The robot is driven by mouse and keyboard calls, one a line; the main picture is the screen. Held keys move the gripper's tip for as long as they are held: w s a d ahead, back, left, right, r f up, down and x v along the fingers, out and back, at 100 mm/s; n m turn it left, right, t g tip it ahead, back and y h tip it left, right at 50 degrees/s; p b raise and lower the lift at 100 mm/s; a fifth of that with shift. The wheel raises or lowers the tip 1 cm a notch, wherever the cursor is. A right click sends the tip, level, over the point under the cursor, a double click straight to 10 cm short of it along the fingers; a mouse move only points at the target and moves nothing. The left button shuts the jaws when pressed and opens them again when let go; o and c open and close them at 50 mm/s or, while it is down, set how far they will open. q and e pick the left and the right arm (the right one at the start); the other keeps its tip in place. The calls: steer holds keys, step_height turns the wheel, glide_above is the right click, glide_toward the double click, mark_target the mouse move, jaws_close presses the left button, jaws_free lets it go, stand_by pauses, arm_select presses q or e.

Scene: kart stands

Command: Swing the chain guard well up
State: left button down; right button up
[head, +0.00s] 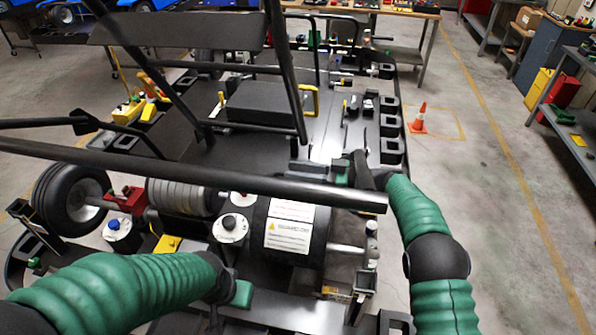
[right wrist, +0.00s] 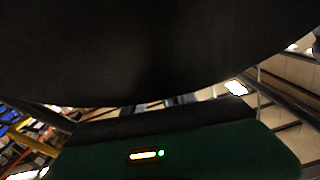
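A black curved cover (head: 285,238) with a white warning label sits at the rear of the kart in the head view; it looks like the chain guard, and it appears lowered. My right gripper (head: 345,172) is beyond it, up and to the right, partly behind a black bar. Its fingertips are not clear. In the right wrist view a dark surface fills the upper part above my green gripper body (right wrist: 180,150), and the fingers are hidden. My left gripper (head: 238,292) is low in front of the kart's rear, left of the cover; its fingers are unclear.
A long black bar (head: 250,182) crosses above the cover, close to both arms. A rear wheel (head: 68,197) and a white-capped canister (head: 230,228) stand to the left. An orange cone (head: 419,120) stands on the floor at right, where the floor is mostly free.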

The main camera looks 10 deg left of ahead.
mark_target(292, 206)
steer(key=s+f+n+b, duration=0.1)
steer(key=s+f+b, duration=0.1)
steer(key=b, duration=0.1)
steer(key=s+f+n+b, duration=0.1)
steer(key=s+f+b, duration=0.1)
steer(key=s+f+n+b, duration=0.1)
steer(key=s+n+b, duration=0.1)
steer(key=s+b, duration=0.1)
steer(key=shift+s+a+f+b, duration=0.1)
steer(key=shift+f+b, duration=0.2)
steer(key=shift+f, duration=0.1)
steer(key=d+r+b, duration=0.1)
steer(key=d, duration=1.6)
steer(key=w+d+r+m+t+h+p, duration=0.2)
steer(key=w+d+r+m+t+h, duration=0.2)
steer(key=w+m+t+h, duration=0.5)
steer(key=s+d+f+m+t+h+p, duration=0.1)
steer(key=s+d+f+m+t+h, duration=0.2)
steer(key=d+f+m+h, duration=0.3)
steer(key=shift+s+d+h, duration=0.2)
steer(key=shift+d+h, duration=0.1)
steer(key=shift+d, duration=1.2)
